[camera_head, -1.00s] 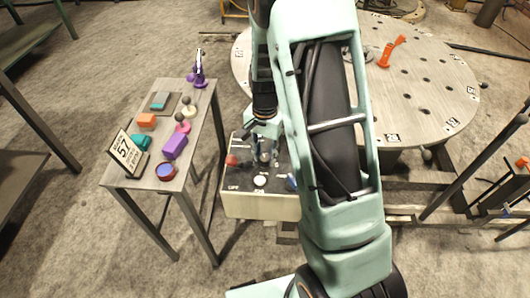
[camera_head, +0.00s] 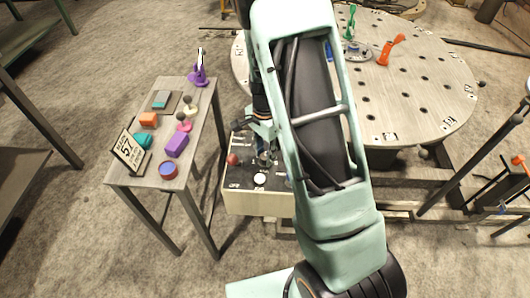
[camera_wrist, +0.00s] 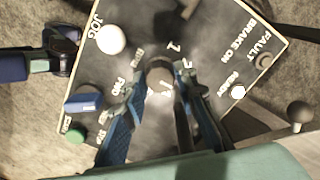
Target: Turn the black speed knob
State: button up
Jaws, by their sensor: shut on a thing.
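The black speed knob (camera_wrist: 159,73) sits on the dark top face of a control box (camera_wrist: 205,25), with a pale pointer mark. In the wrist view, my gripper's blue fingers (camera_wrist: 160,84) stand on either side of the knob and are shut on it. In the head view, my gripper (camera_head: 265,160) is low over the cream control box (camera_head: 255,203), and the knob is mostly hidden behind the fingers. Dial numbers around the knob are partly covered by the fingers.
Near the knob are a white JOG button (camera_wrist: 110,40), a blue switch (camera_wrist: 83,99), a green button (camera_wrist: 75,135) and lit READY lamp (camera_wrist: 238,91). A small side table (camera_head: 190,150) with several objects stands left. A round perforated table (camera_head: 430,90) stands behind right.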

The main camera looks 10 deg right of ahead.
aim_at(265, 156)
jog(key=o, duration=1.2)
jog(key=shift+c, duration=0.2)
notch_tip(265, 156, up, 12)
